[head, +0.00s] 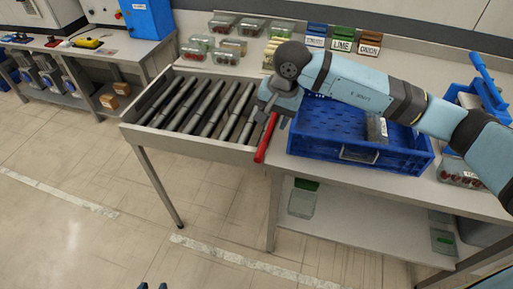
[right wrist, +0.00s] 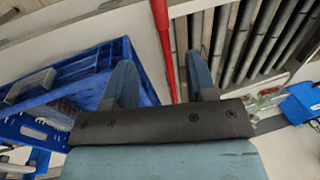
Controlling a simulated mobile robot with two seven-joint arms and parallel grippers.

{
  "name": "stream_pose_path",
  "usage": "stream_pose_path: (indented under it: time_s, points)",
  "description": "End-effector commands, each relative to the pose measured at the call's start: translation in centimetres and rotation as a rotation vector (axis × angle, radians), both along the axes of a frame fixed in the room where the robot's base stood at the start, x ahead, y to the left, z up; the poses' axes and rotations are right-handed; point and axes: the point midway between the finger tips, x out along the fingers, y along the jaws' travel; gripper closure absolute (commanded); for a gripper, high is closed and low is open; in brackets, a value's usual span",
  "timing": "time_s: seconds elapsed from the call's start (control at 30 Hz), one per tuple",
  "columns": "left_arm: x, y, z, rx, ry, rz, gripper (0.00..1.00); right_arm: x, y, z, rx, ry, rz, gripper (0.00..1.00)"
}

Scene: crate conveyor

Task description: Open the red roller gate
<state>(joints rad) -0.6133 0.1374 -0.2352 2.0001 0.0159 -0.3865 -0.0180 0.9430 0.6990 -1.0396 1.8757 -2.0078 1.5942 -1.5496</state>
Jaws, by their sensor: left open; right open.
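The red roller gate (head: 266,138) shows as a narrow red bar at the right end of the roller conveyor (head: 205,110), beside the blue crate. In the right wrist view the red bar (right wrist: 164,42) runs between the two fingers of my right gripper (right wrist: 162,72), which are spread apart. In the head view my right gripper (head: 278,104) points down over the bar and hides its far part. I cannot tell whether a finger touches it.
A blue crate (head: 335,153) stands right of the gate, with a grey item (head: 376,130) inside. Clear containers (head: 222,26) and labelled bins (head: 342,39) stand at the back. A blue rack (head: 487,85) is at the right. The rollers are bare.

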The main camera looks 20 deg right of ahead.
Motion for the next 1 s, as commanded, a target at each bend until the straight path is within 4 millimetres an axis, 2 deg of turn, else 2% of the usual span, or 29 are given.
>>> stream_pose_path:
  time_s: [0.4,0.6,0.8,1.0]
  points:
    - [-0.2,0.1,0.6,0.008,0.002,-0.004,0.57,0.8,1.5,-8.3,0.004,0.008,-0.002,0.49]
    - [-0.1,0.1,0.9,0.008,0.001,-0.004,0.57,1.1,2.0,-11.3,0.006,0.006,-0.002,0.49]
    - [-0.1,0.1,1.2,0.006,-0.004,-0.003,0.57,1.3,2.2,-12.5,0.006,0.004,-0.002,0.49]
    - [0.0,0.1,1.4,0.005,-0.007,-0.003,0.57,1.3,2.2,-12.7,0.006,0.004,-0.002,0.49]
